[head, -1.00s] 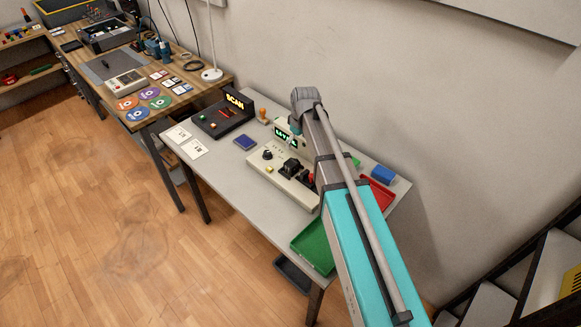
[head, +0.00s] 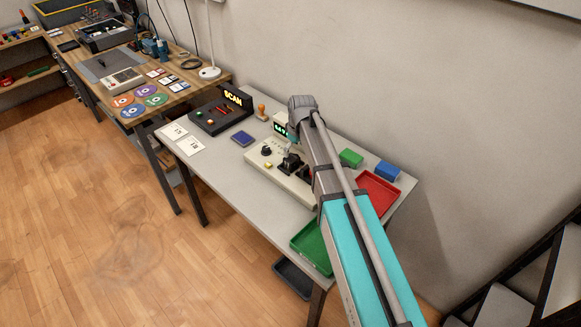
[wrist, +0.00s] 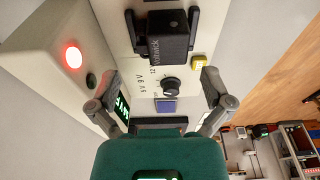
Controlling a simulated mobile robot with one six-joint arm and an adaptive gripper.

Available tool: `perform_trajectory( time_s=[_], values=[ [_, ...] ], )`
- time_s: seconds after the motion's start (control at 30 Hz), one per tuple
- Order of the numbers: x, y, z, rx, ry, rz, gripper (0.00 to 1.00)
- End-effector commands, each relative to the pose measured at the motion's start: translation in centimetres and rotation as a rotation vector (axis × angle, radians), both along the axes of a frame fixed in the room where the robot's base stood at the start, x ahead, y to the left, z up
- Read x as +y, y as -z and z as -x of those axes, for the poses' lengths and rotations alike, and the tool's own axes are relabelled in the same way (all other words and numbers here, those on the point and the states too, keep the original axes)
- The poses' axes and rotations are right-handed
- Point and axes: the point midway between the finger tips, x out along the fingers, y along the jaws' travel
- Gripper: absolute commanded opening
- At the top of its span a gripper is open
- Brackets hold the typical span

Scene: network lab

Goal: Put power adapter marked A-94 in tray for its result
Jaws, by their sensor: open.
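A black power adapter (wrist: 168,42) sits on the pale test unit (wrist: 218,18); its printed side faces the wrist camera, and no A-94 mark is readable. In the head view the adapter (head: 291,163) is partly hidden by my arm. The test unit has a black knob (wrist: 171,86), a yellow button (wrist: 199,63) and a lit red lamp (wrist: 73,56). A green tray (head: 297,244) is at the table's front edge, and a red tray (head: 394,193) at its right.
A green box (head: 351,158) and a blue box (head: 388,171) stand behind the red tray. A SCAN device (head: 220,113), a blue pad (head: 242,138), a stamp (head: 262,112) and two cards (head: 182,138) are to the left.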

Motion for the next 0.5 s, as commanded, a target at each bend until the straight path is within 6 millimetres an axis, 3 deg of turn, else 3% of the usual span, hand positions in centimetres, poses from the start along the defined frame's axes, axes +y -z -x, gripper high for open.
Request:
perform_trajectory(
  time_s=[0.13,0.5],
  values=[
    [0.11,1.05,-0.1,0.0,0.0,0.0,1.0],
    [0.17,1.14,-0.12,0.0,0.0,0.0,1.0]
  ],
)
